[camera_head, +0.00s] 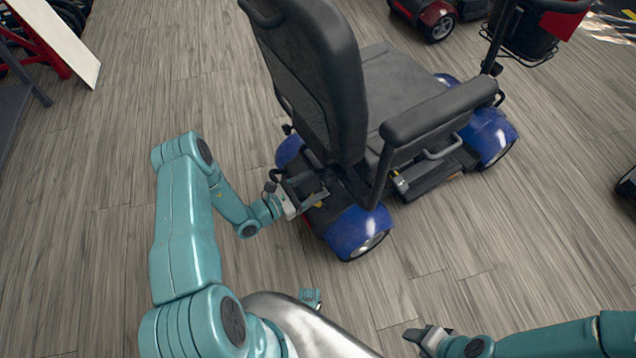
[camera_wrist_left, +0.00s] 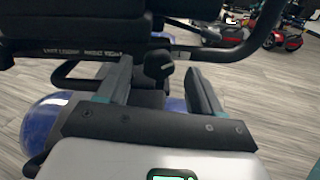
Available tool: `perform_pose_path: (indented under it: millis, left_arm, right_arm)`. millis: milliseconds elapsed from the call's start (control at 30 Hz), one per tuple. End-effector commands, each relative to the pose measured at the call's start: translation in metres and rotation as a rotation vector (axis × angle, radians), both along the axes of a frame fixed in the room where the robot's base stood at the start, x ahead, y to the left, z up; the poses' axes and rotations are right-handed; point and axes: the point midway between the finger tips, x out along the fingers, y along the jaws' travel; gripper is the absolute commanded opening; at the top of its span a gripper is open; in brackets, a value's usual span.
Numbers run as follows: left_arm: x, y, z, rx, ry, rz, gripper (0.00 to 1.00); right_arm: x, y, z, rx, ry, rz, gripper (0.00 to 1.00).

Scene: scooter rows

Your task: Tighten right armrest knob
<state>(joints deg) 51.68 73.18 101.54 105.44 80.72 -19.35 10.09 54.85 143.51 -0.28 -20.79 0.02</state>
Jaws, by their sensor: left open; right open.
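The blue scooter has a black seat with its high back (camera_head: 315,70) toward me. Its right armrest (camera_head: 440,110) is a black pad on a bent post. My left gripper (camera_head: 302,193) is behind the seat, low at the scooter's rear. In the left wrist view my left gripper (camera_wrist_left: 164,82) is open, with a finger on each side. My right gripper (camera_head: 424,336) is open and empty near the bottom edge, away from the scooter.
The scooter's blue rear fender and wheel (camera_head: 360,232) stand just right of my left gripper. Another red scooter (camera_head: 435,18) is at the top. A white panel (camera_head: 58,38) leans at the upper left.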

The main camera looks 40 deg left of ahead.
Motion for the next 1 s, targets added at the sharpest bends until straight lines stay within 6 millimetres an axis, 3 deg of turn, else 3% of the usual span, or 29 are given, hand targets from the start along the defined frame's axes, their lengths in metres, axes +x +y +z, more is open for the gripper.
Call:
perform_pose_path:
  millis: [200, 467, 667, 1000]
  left_arm:
    - [0.02, -0.007, 0.0, 0.001, -0.001, 0.0, 0.66]
    - [0.022, -0.007, 0.0, 0.0, 0.0, 0.001, 0.66]
    - [0.021, -0.007, 0.0, 0.0, 0.0, 0.001, 0.1]
    - [0.021, -0.008, 0.0, 0.034, -0.015, 0.0, 0.1]
  right_arm:
    - [0.0, 0.0, -0.003, 0.0, 0.0, 0.0, 0.52]
    - [0.0, 0.0, -0.003, 0.0, 0.0, 0.0, 0.52]
    - [0.0, 0.0, -0.003, 0.0, 0.0, 0.0, 0.52]
    - [0.0, 0.0, -0.002, 0.0, 0.0, 0.0, 0.52]
